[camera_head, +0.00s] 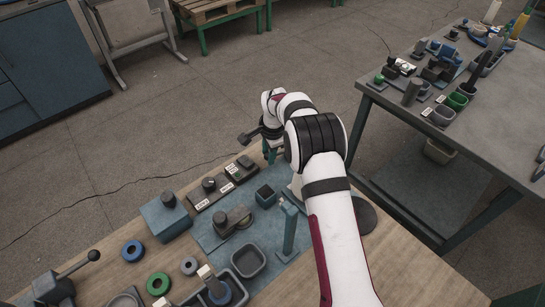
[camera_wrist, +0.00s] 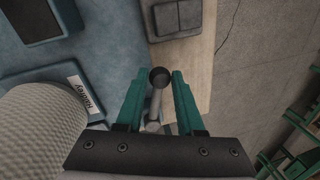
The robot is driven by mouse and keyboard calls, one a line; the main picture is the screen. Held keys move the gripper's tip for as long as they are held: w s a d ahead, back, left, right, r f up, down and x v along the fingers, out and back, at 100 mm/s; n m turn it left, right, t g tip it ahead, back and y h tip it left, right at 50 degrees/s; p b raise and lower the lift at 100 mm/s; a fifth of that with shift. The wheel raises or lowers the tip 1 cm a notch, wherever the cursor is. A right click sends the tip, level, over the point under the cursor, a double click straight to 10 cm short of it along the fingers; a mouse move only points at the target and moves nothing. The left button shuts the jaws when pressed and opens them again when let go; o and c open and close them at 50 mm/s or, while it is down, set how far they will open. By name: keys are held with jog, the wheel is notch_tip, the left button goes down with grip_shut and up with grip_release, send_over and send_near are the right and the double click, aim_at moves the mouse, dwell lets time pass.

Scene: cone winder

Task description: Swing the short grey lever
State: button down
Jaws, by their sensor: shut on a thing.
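The short grey lever (camera_wrist: 155,98) shows in the wrist view, with a dark round knob (camera_wrist: 159,77) at its end. It stands between the two green fingers of my gripper (camera_wrist: 158,88), which is shut on it. The lever's foot is hidden by the gripper body. In the head view my gripper (camera_head: 270,153) is at the far edge of the wooden bench, and I cannot make out the lever there.
A pale textured cone (camera_wrist: 38,118) fills the left of the wrist view. A dark grey block (camera_wrist: 178,18) lies ahead. In the head view, a control strip (camera_head: 222,187), a blue box (camera_head: 166,216) and a teal post (camera_head: 289,230) stand nearby. Another table (camera_head: 470,135) is at right.

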jog(key=w+m, duration=0.1)
jog(key=m, duration=0.1)
jog(key=w+a+m, duration=0.1)
jog(key=w+m, duration=0.1)
jog(key=shift+m+h, duration=0.3)
jog(key=shift+w+m+h, duration=0.4)
jog(key=shift+w+m, duration=0.95)
jog(key=shift+m, duration=0.55)
jog(key=shift+w+d, duration=0.1)
jog(key=c, duration=0.5)
grip_release()
jog(key=s+r, duration=0.1)
jog(key=r, duration=0.4)
jog(key=s+r, duration=0.1)
jog(key=r, duration=0.4)
jog(key=s+r, duration=0.1)
jog(key=r, duration=0.4)
jog(key=shift+a+r, duration=0.25)
jog(key=shift+a, duration=0.1)
